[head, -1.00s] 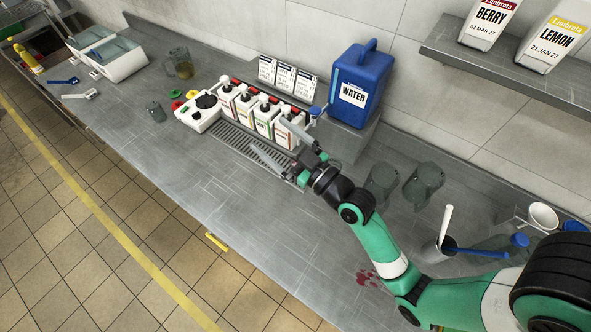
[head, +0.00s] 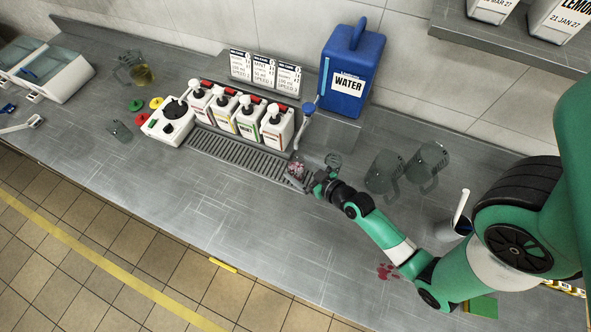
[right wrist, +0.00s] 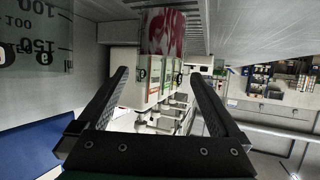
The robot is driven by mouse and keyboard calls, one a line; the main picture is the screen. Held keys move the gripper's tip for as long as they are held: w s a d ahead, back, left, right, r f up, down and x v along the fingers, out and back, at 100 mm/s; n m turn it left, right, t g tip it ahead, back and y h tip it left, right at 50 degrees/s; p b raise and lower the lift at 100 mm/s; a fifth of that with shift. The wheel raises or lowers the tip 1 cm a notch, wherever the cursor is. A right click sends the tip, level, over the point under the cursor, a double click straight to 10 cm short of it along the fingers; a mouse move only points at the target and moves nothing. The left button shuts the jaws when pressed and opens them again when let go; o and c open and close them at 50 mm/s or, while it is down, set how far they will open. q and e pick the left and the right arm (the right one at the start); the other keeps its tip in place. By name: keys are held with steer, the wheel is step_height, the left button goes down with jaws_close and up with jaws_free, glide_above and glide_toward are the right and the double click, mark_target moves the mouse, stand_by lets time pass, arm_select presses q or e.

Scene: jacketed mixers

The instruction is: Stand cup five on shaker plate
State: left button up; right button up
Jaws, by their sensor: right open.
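My right gripper (head: 312,182) is open at the right end of the drip tray. A clear cup with red contents (head: 297,169) stands by its fingertips. In the right wrist view this cup (right wrist: 163,32) shows at the top, centred between the spread fingers (right wrist: 160,95) and apart from them. A second clear cup (head: 333,161) is just right of it; a clear cup with printed marks (right wrist: 35,45) fills the upper left of the wrist view. I cannot read which cup is five. The shaker plate (head: 176,108) is a black disc on a white unit, with nothing on it.
Several white pump bottles (head: 245,116) stand behind the drip tray (head: 240,152). A blue water jug (head: 350,75) is behind. Two clear jugs (head: 384,172) stand right of the gripper.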

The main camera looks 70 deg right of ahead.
mark_target(291, 162)
steer(key=x, duration=0.5)
steer(key=shift+w+d+b, duration=0.15)
steer(key=shift+w+b, duration=0.15)
steer(key=shift+b, duration=0.05)
steer(key=shift+c, duration=0.3)
steer(key=shift+s, duration=0.1)
steer(key=c, duration=1.4)
